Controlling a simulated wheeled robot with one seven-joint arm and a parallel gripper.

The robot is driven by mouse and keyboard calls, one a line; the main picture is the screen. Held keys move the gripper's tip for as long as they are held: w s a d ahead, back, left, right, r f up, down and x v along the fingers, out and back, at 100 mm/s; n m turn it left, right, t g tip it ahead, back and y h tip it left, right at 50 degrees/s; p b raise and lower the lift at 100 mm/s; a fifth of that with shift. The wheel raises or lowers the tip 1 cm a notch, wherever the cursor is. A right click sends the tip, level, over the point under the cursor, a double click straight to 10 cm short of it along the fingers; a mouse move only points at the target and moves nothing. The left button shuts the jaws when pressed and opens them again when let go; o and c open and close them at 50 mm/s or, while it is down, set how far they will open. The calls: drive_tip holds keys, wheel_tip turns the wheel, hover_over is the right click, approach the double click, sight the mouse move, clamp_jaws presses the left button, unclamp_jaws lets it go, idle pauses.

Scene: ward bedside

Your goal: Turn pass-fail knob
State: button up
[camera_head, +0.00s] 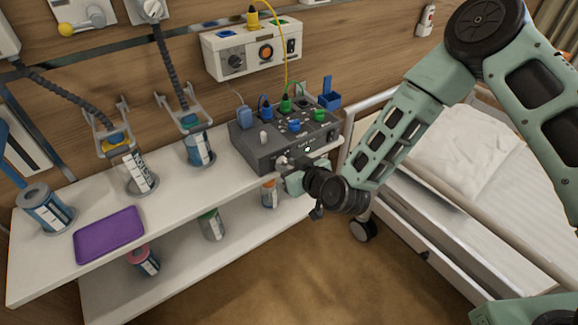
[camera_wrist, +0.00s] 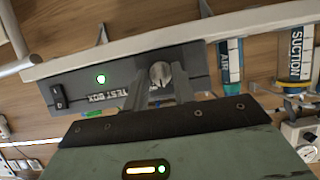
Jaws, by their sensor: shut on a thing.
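The grey test box (camera_head: 262,156) stands on the upper shelf, its front panel towards me. In the wrist view the test box (camera_wrist: 120,78) appears upside down, with the words TEST BOX partly covered by a finger. A round silver knob (camera_wrist: 160,73) sits on its front panel. My gripper (camera_wrist: 160,82) is shut on this knob, one finger on each side. In the head view my gripper (camera_head: 284,163) is at the front of the box and hides most of the knob. A lamp (camera_wrist: 101,79) on the panel glows green.
Blue and green plugs stand on top of the box, and a yellow cable (camera_head: 286,62) rises to the wall unit (camera_head: 250,52). A purple tray (camera_head: 108,234) and several canisters stand on the shelf (camera_head: 180,200). The bed (camera_head: 460,190) is close on the right.

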drive_tip(key=shift+b, duration=0.3)
drive_tip(key=m+y+b, duration=0.1)
drive_tip(key=m+g+b, duration=0.1)
drive_tip(key=b, duration=0.1)
drive_tip(key=shift+w+d+f+m+y, duration=0.15)
drive_tip(key=shift+d+f+m+y, duration=0.05)
drive_tip(key=shift+m+y, duration=0.2)
drive_tip(key=shift+d+r+m+g+y+b, duration=0.1)
drive_tip(key=shift+m+g+y+b, duration=0.2)
drive_tip(key=shift+m+y+b, duration=1.1)
drive_tip(key=shift+m+b, duration=0.3)
drive_tip(key=shift+m, duration=0.1)
drive_tip(key=o, duration=1)
drive_tip(key=shift+h, duration=0.3)
